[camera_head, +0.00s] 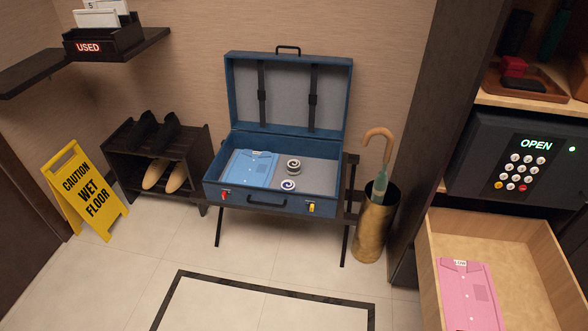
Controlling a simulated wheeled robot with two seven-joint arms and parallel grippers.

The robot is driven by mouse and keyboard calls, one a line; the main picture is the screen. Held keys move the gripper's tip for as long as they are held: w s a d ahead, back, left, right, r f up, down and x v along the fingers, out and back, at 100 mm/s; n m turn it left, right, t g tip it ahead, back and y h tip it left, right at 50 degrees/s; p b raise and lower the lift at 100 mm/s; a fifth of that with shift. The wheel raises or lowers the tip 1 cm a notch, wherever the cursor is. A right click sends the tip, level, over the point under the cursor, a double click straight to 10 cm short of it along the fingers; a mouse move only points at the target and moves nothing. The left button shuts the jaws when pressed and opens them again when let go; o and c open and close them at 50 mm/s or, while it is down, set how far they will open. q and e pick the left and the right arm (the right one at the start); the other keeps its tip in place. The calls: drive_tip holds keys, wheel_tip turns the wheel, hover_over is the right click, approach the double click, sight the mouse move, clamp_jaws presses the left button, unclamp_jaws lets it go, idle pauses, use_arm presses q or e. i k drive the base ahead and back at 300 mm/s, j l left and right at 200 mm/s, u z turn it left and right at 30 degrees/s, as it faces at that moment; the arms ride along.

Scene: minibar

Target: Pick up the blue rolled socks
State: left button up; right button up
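Two small rolled bundles with spiral ends lie in the open blue suitcase (315,203). The nearer roll (288,186) looks white with a dark bluish spiral and sits close to the suitcase's front wall. The other roll (293,167) looks dark brown or black and pale, and sits just behind it. They are too small for me to be certain of their colours. A folded light blue shirt (249,168) lies to their left in the suitcase. Neither of my grippers is in view.
The suitcase stands on a dark rack, lid up. A brass umbrella stand (372,228) is at its right, a shoe rack (196,148) and yellow wet-floor sign (87,190) at its left. An open drawer (540,262) holds a pink shirt (469,296). The front floor is clear.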

sight(288, 185)
drive_tip(key=i+j+z, duration=0.45)
drive_tip(key=i, duration=0.4)
drive_tip(key=i+j+z, duration=0.45)
drive_tip(key=i+j, duration=0.3)
drive_tip(key=j, duration=0.1)
